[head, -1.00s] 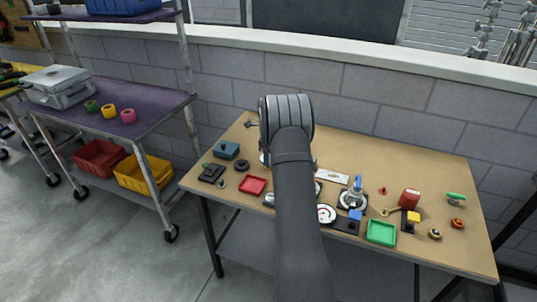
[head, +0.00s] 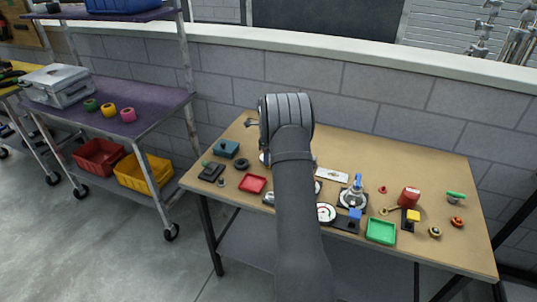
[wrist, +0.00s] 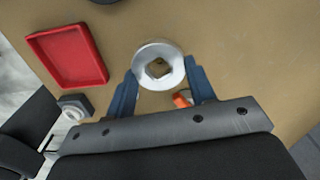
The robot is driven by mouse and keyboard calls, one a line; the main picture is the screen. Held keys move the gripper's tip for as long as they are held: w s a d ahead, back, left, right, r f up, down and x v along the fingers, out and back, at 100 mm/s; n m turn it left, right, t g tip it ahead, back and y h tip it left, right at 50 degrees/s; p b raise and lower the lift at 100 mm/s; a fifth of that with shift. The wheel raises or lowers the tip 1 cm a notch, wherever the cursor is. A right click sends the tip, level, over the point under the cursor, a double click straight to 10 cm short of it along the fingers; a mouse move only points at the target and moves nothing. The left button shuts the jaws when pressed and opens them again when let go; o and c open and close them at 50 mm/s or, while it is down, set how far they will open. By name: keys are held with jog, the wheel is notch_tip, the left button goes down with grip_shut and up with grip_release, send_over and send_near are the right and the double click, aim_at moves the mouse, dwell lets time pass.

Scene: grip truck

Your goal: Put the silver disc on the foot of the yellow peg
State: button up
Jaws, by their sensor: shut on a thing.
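The silver disc (wrist: 145,52), a round metal ring with a hole through it, is held between the two blue fingers of my gripper (wrist: 161,69) in the wrist view. In the head view my own arm hides the gripper and the disc. A yellow upright piece (head: 413,216) on a black base stands on the right part of the table, behind the green tray; it looks like the yellow peg, but it is too small to be sure. It does not show in the wrist view.
A red tray (wrist: 101,58) and a small grey part (wrist: 75,108) are left of the disc, and an orange piece (wrist: 181,98) is by the right finger. A blue piece (head: 355,214), a green tray (head: 381,239) and a red canister (head: 409,197) stand right of my arm.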

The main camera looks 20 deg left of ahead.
jog(key=shift+f, duration=0.4)
jog(key=shift+f, duration=0.95)
dwell(1.3)
jog(key=o, duration=1.4)
jog(key=shift+r, duration=3.75)
jog(key=shift+f, duration=3.8)
